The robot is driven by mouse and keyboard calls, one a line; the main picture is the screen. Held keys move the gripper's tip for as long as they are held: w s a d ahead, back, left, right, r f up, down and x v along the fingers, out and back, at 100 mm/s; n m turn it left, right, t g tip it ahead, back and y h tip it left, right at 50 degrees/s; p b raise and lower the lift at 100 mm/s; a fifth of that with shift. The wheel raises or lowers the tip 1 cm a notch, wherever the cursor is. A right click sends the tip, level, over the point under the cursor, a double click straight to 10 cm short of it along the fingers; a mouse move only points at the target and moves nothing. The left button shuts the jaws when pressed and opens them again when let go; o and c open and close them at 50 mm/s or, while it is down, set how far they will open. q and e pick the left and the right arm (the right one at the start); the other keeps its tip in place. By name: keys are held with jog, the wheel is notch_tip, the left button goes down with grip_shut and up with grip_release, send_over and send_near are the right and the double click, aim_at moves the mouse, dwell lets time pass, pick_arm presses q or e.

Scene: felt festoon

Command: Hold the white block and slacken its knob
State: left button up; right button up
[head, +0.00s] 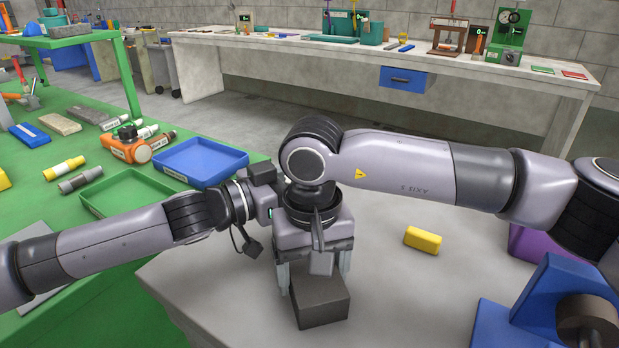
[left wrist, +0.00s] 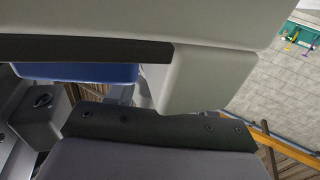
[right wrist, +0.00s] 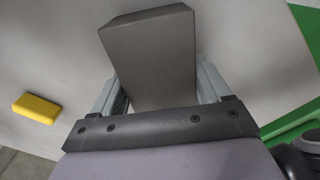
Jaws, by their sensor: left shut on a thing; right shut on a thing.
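A dark grey block (head: 320,305) stands on the pale tabletop, and its top and sides show in the right wrist view (right wrist: 150,60). My right gripper (head: 315,272) points down over it and is shut on it, one finger on each side. I see no plainly white block, and no knob shows on the grey one. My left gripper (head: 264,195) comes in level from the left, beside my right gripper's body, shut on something. Its fingertips and that thing are hidden in the head view. A large pale surface (left wrist: 220,75) fills much of the left wrist view.
A yellow block (head: 422,240) lies on the pale table (head: 225,290), right of my right gripper. A blue bracket (head: 530,305) stands at the right front. The green bench at left holds a blue tray (head: 200,182), a green tray (head: 125,212) and an orange device (head: 132,152).

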pick_arm(q)
jog(key=shift+d+n+t+y, duration=0.1)
jog(key=shift+n+t+y, duration=0.4)
jog(key=shift+t, duration=0.3)
jog(key=o, duration=1)
jog(key=shift+a, duration=0.2)
jog(key=v, duration=1.2)
jog(key=shift+s+d, duration=0.1)
